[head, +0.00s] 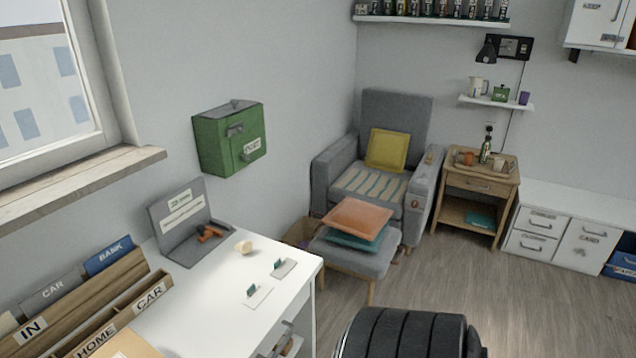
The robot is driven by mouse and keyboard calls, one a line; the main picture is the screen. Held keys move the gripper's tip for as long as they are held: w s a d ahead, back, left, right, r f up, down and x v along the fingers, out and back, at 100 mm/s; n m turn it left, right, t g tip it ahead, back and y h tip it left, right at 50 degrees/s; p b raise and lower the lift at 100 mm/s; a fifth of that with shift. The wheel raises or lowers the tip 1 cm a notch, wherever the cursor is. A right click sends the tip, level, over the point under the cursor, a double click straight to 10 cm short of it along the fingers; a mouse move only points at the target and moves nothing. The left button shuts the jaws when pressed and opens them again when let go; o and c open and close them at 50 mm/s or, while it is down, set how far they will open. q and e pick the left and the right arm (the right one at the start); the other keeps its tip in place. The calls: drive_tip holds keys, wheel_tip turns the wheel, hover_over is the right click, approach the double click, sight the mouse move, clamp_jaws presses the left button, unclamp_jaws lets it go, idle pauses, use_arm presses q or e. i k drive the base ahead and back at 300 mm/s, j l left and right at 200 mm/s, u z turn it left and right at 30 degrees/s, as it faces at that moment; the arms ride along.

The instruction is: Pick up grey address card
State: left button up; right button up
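A small grey card (288,267) lies on the white desk (200,318), near its right corner. A small dark green item stands on it. A paler, whitish card (262,297) with a similar green item lies a little nearer, to its left. Any writing on either card is too small to read. Neither of my grippers shows in the head view.
A grey open case (165,217) with an orange-handled item and a small cream object (243,247) sit behind the cards. A wooden letter rack (80,318) fills the desk's left side. A grey footstool (375,262) with cushions stands beyond the desk.

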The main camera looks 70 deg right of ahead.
sight(281, 269)
drive_tip(key=z, duration=1.85)
drive_tip(key=j+u, duration=0.7)
drive_tip(key=i+l, duration=0.1)
